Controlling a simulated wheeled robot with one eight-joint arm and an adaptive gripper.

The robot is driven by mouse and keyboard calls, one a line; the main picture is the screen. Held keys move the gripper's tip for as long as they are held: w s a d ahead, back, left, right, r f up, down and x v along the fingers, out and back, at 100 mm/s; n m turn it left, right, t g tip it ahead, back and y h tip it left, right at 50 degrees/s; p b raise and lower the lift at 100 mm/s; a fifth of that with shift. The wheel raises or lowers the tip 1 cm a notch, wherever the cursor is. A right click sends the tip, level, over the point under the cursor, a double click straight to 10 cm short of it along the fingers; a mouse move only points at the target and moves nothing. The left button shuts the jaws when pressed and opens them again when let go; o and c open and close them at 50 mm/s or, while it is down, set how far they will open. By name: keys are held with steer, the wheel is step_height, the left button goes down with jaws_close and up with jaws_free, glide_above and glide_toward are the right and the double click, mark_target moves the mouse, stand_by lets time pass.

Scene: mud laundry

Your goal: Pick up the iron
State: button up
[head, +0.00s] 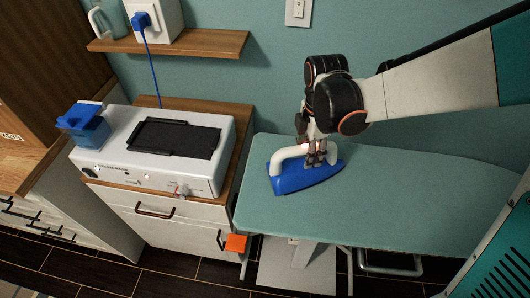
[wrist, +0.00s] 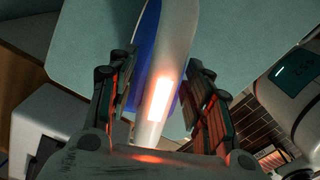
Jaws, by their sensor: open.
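The iron (head: 308,177) has a blue body and a white curved handle, and rests on the teal ironing board (head: 420,185). My gripper (head: 318,160) is above the iron, right at its handle. In the wrist view, the white handle (wrist: 178,40) runs between the two open fingers of my gripper (wrist: 160,95), with a visible gap on each side. Part of the blue body (wrist: 148,35) shows behind the handle. The fingers hide part of the iron in the head view.
A white steam station (head: 215,165) with a black pad stands on the cabinet left of the board. A blue container (head: 85,125) sits at its left end. A wooden shelf (head: 200,43) is on the wall above. The right part of the board is clear.

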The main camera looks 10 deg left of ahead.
steer(key=shift+c, duration=0.6)
jaws_close()
steer(key=shift+r, duration=0.1)
